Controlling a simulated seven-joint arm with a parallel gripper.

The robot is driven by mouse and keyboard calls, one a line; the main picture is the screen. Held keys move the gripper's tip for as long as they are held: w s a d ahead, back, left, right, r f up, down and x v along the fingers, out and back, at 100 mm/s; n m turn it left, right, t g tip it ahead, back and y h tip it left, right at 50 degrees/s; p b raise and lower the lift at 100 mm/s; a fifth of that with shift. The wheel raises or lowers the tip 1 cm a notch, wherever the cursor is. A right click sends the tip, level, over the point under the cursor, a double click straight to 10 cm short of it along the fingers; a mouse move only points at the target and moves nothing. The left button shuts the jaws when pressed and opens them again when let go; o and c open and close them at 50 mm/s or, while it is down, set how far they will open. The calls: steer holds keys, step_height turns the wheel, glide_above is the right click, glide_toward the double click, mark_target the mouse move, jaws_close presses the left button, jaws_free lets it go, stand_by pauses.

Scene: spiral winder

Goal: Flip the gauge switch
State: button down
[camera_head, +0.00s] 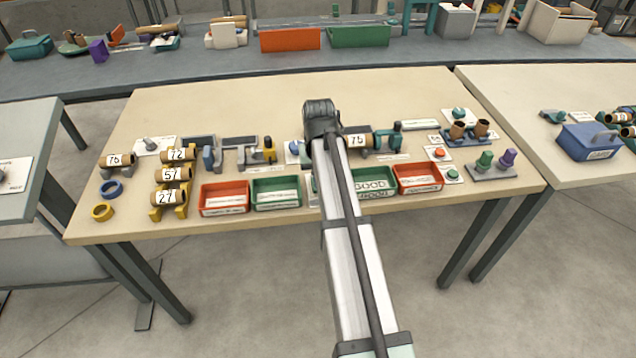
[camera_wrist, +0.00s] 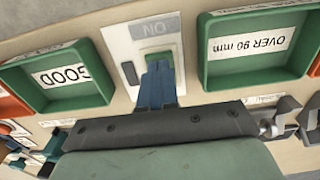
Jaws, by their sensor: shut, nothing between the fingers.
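The switch plate (camera_wrist: 118,40) is a pale panel in the upper middle of the wrist view, with a label that reads ON upside down. A green switch part (camera_wrist: 157,56) sits in it. My gripper (camera_wrist: 158,70) is shut and empty, its blue fingertips at the near edge of the green part and hiding some of it. I cannot tell whether they touch it. In the head view my arm covers most of the switch area, and the fingers are hidden.
A green GOOD tray (camera_wrist: 95,95) and a green OVER 90 mm tray (camera_wrist: 215,75) flank the plate closely. The table's back strip is clear.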

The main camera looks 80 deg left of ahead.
steer(key=shift+f, duration=0.6)
stand_by(0.3)
steer(key=shift+r, duration=3.55)
steer(key=shift+w, duration=0.1)
